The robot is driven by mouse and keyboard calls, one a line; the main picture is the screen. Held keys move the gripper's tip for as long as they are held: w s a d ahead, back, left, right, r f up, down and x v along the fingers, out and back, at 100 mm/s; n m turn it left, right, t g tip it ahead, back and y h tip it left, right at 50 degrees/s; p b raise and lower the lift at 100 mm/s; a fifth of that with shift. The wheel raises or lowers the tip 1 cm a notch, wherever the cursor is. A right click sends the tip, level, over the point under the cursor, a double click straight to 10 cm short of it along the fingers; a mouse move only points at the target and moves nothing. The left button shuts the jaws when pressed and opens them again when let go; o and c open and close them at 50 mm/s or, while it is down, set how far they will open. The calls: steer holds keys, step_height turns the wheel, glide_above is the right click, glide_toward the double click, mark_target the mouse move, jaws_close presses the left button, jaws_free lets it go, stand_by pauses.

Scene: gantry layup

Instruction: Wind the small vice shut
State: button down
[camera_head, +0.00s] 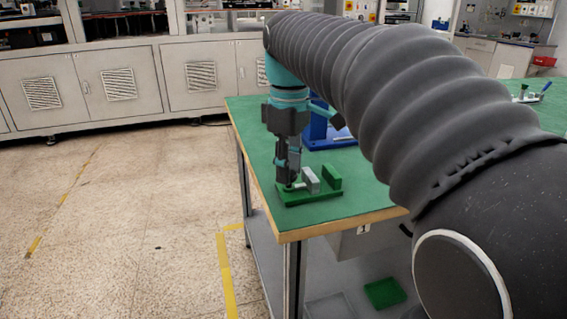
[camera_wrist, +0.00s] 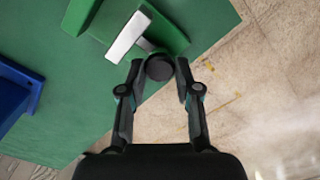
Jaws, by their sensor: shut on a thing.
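The small vice (camera_head: 318,194) is green and stands near the front left corner of the green-topped table. Its light grey moving jaw (camera_head: 311,179) stands apart from the green fixed jaw (camera_head: 331,176), with a gap between them. In the wrist view the grey jaw (camera_wrist: 127,37) sits on a screw that leads to a dark round knob (camera_wrist: 159,67). My gripper (camera_head: 291,184) points down at the screw end of the vice. In the wrist view its two fingers (camera_wrist: 159,70) are shut on the knob, one on each side. The fingertips partly hide the knob's sides.
A blue fixture (camera_head: 320,130) stands behind the vice on the table, and it also shows in the wrist view (camera_wrist: 14,95). The table's wooden edge (camera_head: 340,226) is close to the vice. A green tray (camera_head: 384,292) lies on the lower shelf. Another small fixture (camera_head: 527,95) stands on the far right table.

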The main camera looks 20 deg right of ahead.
steer(key=c, duration=0.8)
jaws_free()
steer(key=shift+r, duration=0.1)
step_height(320, 180, up, 12)
